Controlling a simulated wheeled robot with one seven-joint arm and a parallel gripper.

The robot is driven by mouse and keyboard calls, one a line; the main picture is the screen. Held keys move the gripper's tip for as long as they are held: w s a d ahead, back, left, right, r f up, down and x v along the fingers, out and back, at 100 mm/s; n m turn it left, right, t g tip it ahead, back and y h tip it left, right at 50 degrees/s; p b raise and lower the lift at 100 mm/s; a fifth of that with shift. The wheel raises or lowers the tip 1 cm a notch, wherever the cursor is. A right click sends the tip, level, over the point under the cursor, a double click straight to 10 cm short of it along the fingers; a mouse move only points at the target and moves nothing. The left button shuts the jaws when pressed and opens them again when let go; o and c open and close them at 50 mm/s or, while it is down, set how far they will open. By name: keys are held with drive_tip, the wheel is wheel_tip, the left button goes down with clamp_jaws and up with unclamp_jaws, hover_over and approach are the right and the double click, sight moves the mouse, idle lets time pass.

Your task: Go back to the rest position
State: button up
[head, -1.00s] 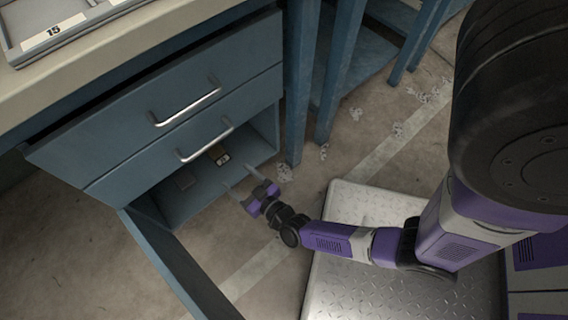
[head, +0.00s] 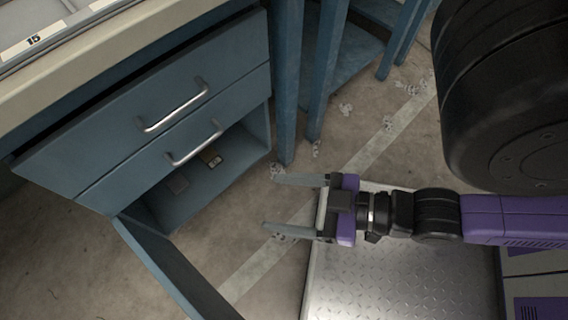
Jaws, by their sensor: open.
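My gripper (head: 270,202) is open and empty, its two grey fingers pointing left. It hangs over the floor and the left edge of the metal plate, to the right of the blue cabinet (head: 130,130). It touches nothing that I can see. My purple and black arm reaches in from the right side of the picture.
The cabinet has two drawers with metal handles and an open lower compartment. The cabinet door (head: 170,265) stands open toward the front. Blue table legs (head: 286,90) stand behind; pale scraps litter the floor.

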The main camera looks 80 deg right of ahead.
wheel_tip(320, 180, up, 32)
drive_tip(key=p, duration=3.2)
drive_tip(key=shift+r, duration=0.15)
